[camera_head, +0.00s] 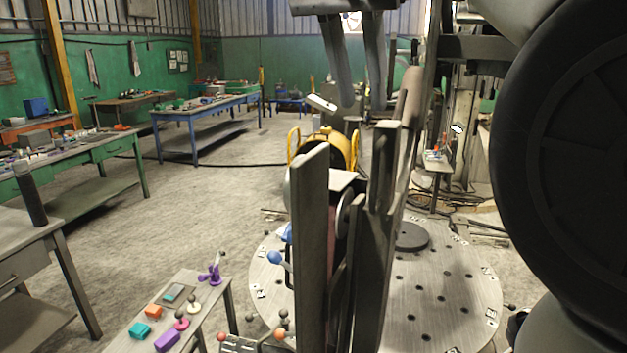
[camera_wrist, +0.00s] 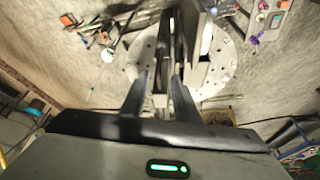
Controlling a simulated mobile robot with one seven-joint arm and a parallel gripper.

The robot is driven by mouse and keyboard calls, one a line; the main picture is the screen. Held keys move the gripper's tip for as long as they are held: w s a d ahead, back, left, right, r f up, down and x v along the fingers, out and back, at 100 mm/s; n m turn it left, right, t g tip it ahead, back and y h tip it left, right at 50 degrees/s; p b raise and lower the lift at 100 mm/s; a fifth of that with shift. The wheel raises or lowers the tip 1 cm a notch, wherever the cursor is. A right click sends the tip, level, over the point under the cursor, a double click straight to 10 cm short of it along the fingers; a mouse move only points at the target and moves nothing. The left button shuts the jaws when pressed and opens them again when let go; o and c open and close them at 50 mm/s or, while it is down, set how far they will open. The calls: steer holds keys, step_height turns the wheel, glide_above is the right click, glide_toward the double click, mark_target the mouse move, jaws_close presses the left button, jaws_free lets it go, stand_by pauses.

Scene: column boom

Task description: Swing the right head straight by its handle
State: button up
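My gripper (camera_head: 362,104) hangs at the top of the head view with its two grey fingers apart. In the wrist view its fingers (camera_wrist: 160,76) are also spread, and I see nothing clamped between them. Below stands an upright dark metal structure (camera_head: 312,240) of tall plates on a round perforated base plate (camera_head: 450,300). A blue ball-ended handle (camera_head: 275,258) sticks out to its left, and an orange knob (camera_head: 280,334) shows lower down. I cannot tell which part is the right head or which handle belongs to it. The plates hide much of the structure's middle.
A small table (camera_head: 190,290) with coloured blocks and knobs stands at the lower left. Workbenches (camera_head: 205,108) line the left and back. A yellow-framed machine (camera_head: 340,145) is behind the structure. Open floor lies left.

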mark_target(374, 176)
steer(key=b+x, duration=0.3)
steer(key=x, duration=1.4)
steer(key=shift+w+d, duration=0.1)
steer(key=shift+w, duration=0.05)
jaws_close()
